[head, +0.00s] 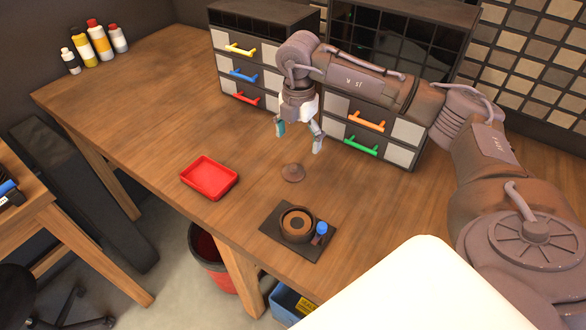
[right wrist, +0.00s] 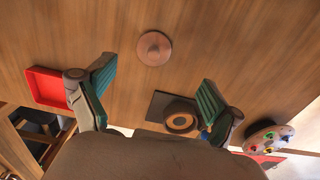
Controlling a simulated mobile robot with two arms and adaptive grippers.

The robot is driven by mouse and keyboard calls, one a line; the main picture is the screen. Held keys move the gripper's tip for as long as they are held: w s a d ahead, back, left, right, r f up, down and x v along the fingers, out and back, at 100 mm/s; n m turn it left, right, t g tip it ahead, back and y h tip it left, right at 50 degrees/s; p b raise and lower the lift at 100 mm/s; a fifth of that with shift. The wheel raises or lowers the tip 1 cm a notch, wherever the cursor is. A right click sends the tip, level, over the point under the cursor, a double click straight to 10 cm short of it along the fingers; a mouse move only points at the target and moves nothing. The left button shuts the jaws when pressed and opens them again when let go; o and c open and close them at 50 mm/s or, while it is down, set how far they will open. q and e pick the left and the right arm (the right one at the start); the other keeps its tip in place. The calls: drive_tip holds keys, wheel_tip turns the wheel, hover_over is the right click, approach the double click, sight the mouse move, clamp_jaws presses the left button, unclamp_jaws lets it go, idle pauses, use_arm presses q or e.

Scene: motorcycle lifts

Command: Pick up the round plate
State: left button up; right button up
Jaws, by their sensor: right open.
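A small round brown disc (head: 293,172), which looks like the round plate, lies on the wooden table with a raised middle. It also shows in the right wrist view (right wrist: 154,48), beyond the fingertips. My right gripper (head: 298,138) is open and empty, above the table and behind the disc in the head view. In the right wrist view its two teal-padded fingers (right wrist: 158,75) are spread wide, with nothing between them. My left gripper is in neither view.
A red tray (head: 209,178) lies left of the disc. Drawer cabinets (head: 240,70) stand behind the gripper. Bare table surrounds the disc.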

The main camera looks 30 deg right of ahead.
sight(294, 166)
wheel_tip(294, 166, down, 4)
drive_tip(key=shift+f+p, duration=0.2)
drive_tip(key=shift+p, duration=0.2)
drive_tip(key=shift+a+f, duration=0.1)
drive_tip(key=shift+f, duration=0.15)
drive_tip(key=f, duration=0.1)
drive_tip(key=f+p, duration=0.1)
drive_tip(key=f, duration=0.1)
drive_tip(key=a+f+p, duration=0.1)
drive_tip(key=shift+w+f, duration=0.2)
drive_tip(key=shift+w, duration=0.05)
drive_tip(key=shift+d+f, duration=0.1)
drive_tip(key=shift+f, duration=0.1)
drive_tip(key=c, duration=1)
drive_tip(key=shift+s, duration=0.25)
clamp_jaws()
